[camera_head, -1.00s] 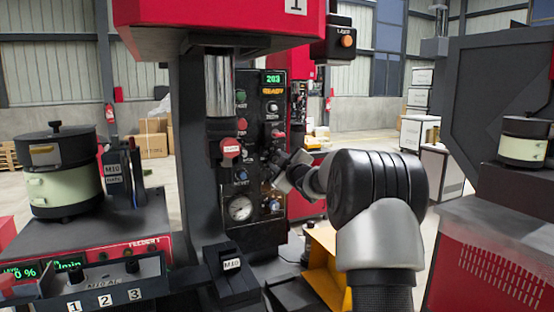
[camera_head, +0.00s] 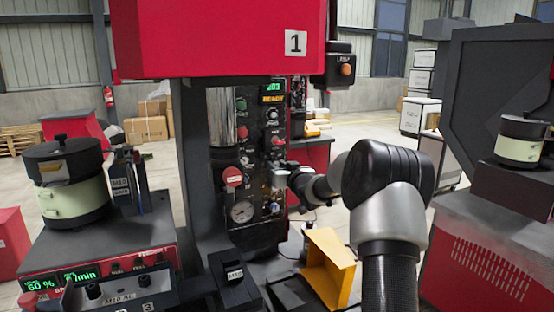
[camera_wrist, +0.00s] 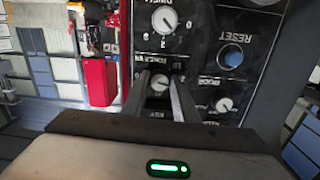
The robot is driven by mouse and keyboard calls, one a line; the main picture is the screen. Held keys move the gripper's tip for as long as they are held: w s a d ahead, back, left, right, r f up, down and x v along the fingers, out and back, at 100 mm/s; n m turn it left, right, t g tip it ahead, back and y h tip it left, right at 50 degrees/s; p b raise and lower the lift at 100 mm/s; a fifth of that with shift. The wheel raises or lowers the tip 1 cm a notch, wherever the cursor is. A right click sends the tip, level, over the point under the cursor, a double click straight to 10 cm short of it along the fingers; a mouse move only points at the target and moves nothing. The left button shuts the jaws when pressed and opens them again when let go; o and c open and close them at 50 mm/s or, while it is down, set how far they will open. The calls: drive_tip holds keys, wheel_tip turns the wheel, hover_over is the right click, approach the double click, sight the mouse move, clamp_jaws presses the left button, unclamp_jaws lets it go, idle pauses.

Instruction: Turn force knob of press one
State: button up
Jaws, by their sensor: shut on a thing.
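Press one (camera_head: 230,40), red with a "1" plate, has a black control panel (camera_head: 268,140) with a green "203" readout above a yellow READY light. In the wrist view, my gripper (camera_wrist: 160,86) has its two fingers on either side of a small pale round knob (camera_wrist: 159,82), shut on it. The lettering beside it is partly covered and looks like "FORCE kN", so I take it as the force knob. In the head view, my gripper (camera_head: 282,178) is against the panel's right side and hides the knob.
A dwell knob (camera_wrist: 163,20), a blue reset button (camera_wrist: 231,57) and another knob (camera_wrist: 223,104) are close by. A yellow bracket (camera_head: 328,262) stands below my arm. The feeder (camera_head: 75,185) is at the left.

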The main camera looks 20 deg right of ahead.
drive_tip(key=m+p, duration=0.2)
drive_tip(key=m, duration=0.1)
drive_tip(key=shift+r, duration=0.1)
drive_tip(key=shift+m+y+p, duration=0.3)
drive_tip(key=shift+m+p, duration=0.7)
drive_tip(key=shift+m, duration=0.4)
drive_tip(key=o, duration=1.1)
drive_tip(key=shift+c, duration=0.2)
drive_tip(key=shift+s, duration=0.15)
drive_tip(key=s+b, duration=0.1)
drive_tip(key=s, duration=1.6)
drive_tip(key=shift+d+r, duration=0.3)
drive_tip(key=shift+r, duration=0.05)
